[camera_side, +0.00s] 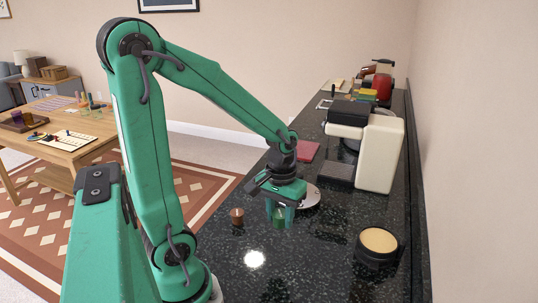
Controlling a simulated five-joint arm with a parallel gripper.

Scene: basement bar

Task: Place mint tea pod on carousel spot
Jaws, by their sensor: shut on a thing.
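A small green pod (279,218), by its colour the mint tea pod, is between the fingers of my gripper (280,212). My gripper points down and is shut on it, low over the dark speckled counter. I cannot tell whether the pod touches the counter. A pale round disc (312,197), which looks like the carousel, lies just behind and to the right of my gripper. My gripper hides part of the disc, and its spots cannot be made out.
A brown pod (236,216) stands on the counter left of my gripper. A black round tub with a tan top (378,242) is at the right. The front counter is clear.

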